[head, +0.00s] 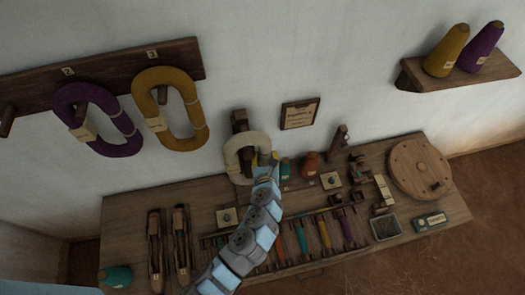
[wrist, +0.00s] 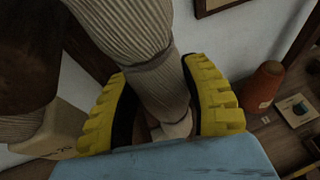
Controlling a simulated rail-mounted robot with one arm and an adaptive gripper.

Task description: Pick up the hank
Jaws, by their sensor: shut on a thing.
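The cream hank (head: 233,152) is an oval loop at a dark wooden post (head: 239,118) above the back of the table. In the wrist view the ribbed cream hank (wrist: 135,32) runs between the two yellow ridged pads of my gripper (wrist: 160,85). The gripper is shut on it. A pale tag (wrist: 58,132) shows at the left of that view. In the head view my gripper (head: 266,160) is at the right side of the loop. I cannot tell whether the hank still bears on the post.
A purple hank (head: 70,102) and a mustard hank (head: 143,95) hang on the wall rack (head: 110,72). Small cones, including an orange one (head: 309,164), stand close right of my gripper. Colored bobbins and a round wooden disc (head: 420,168) are on the table (head: 125,212).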

